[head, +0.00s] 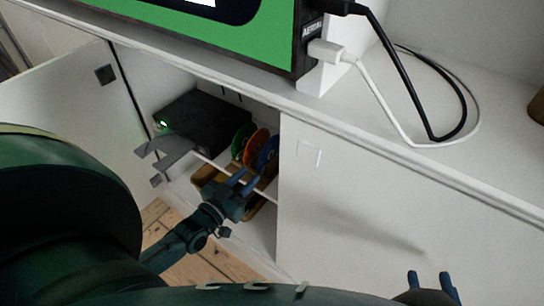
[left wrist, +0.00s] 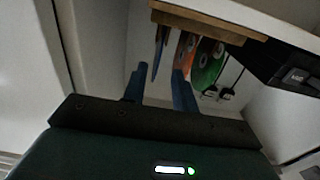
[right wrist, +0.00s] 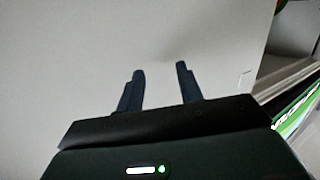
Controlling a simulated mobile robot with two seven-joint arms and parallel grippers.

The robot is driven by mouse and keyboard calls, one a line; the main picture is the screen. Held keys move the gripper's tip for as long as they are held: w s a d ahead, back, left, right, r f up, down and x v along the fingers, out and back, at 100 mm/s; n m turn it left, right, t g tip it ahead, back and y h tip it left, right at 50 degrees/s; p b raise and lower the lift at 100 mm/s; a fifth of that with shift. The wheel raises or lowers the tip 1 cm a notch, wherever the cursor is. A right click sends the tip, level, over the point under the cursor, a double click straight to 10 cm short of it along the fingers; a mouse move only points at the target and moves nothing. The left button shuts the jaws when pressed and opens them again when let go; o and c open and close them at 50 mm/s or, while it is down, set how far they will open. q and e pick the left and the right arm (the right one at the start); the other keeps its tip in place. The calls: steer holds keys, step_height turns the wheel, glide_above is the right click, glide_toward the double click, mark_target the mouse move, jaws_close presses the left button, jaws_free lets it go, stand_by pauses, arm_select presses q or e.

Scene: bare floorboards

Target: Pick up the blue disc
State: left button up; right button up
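The blue disc (head: 268,152) stands on edge in the open cabinet, rightmost of three discs, beside an orange disc (head: 254,144) and a green disc (head: 240,138). My left gripper (head: 247,178) is at the cabinet opening, just in front of and below the discs. In the left wrist view, the blue disc (left wrist: 159,52) appears edge-on between the open, empty fingers (left wrist: 158,72); I cannot tell whether they touch it. My right gripper (right wrist: 160,72) is open and empty by the white cabinet front; its fingertips show at the head view's bottom right (head: 432,280).
A black box (head: 205,120) with a green light sits left of the discs. The open cabinet door (head: 65,105) stands at the left; a closed white panel (head: 350,215) borders the opening at the right. A green screen (head: 235,35) and cables (head: 400,125) are on top.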

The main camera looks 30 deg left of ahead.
mark_target(263, 174)
arm_select(q)
steer(key=w, duration=0.3)
steer(key=shift+d, duration=0.15)
steer(key=w, duration=0.1)
steer(key=w+b, duration=0.1)
steer(key=w, duration=0.1)
steer(key=w+b, duration=0.1)
steer(key=shift+w+d+f, duration=0.15)
steer(key=shift+d+f, duration=0.05)
steer(key=shift+d, duration=0.05)
steer(key=shift+w, duration=0.45)
jaws_close()
arm_select(e)
steer(key=shift+w+a+r+n+t+y, duration=0.1)
steer(key=shift+a+n+t+y, duration=0.35)
steer(key=shift+t+y, duration=0.35)
